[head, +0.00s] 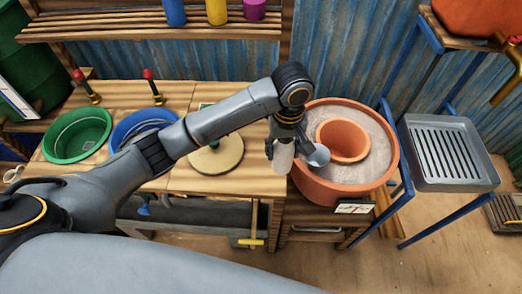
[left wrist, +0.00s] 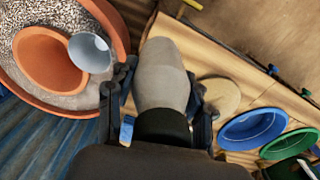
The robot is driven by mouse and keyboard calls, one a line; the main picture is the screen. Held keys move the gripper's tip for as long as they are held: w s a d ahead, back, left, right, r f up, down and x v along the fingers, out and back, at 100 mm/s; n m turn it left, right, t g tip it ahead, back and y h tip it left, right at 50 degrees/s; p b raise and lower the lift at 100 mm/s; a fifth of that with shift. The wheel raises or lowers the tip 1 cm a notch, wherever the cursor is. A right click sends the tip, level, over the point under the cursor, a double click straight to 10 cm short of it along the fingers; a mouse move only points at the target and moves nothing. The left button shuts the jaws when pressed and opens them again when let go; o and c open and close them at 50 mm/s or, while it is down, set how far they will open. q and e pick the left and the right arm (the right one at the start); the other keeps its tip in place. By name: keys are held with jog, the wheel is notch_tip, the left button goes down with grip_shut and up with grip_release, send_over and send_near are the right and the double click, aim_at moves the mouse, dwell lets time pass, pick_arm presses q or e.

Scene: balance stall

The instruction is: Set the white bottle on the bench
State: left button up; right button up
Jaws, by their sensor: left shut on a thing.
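The white bottle (head: 283,158) is held in my left gripper (head: 285,138), by the right end of the wooden bench (head: 235,186) and just left of the large terracotta pot. In the left wrist view the bottle (left wrist: 163,75) shows a pale body and a dark end, between my two fingers. The left gripper is shut on it. The gripper and arm hide part of the bottle in the head view. I cannot tell whether its lower end touches the bench. My right gripper is not in view.
The terracotta pot (head: 312,187) holds grit, a smaller pot (head: 343,140) and a pale round cup or funnel (head: 317,154). A round pale disc (head: 216,156), a blue basin (head: 130,124) and a green basin (head: 76,134) are on the bench. A metal tray (head: 447,153) is at right.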

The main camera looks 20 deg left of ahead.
pick_arm(q)
jog(key=w+a+f, duration=0.1)
jog(key=a+f, duration=0.1)
jog(key=f, duration=0.1)
jog(key=w+a+f+p, duration=0.1)
jog(key=w+f, duration=0.1)
jog(key=f, duration=0.1)
jog(key=w+a+f, duration=0.1)
jog(key=a+f, duration=0.1)
jog(key=f, duration=0.1)
jog(key=shift+w+a+f, duration=0.15)
jog(key=shift+w+a, duration=0.05)
jog(key=shift+a, duration=0.15)
jog(key=shift+f, duration=0.25)
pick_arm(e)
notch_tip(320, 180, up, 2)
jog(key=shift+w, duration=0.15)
pick_arm(q)
jog(key=shift+f, duration=0.1)
jog(key=o, duration=1.4)
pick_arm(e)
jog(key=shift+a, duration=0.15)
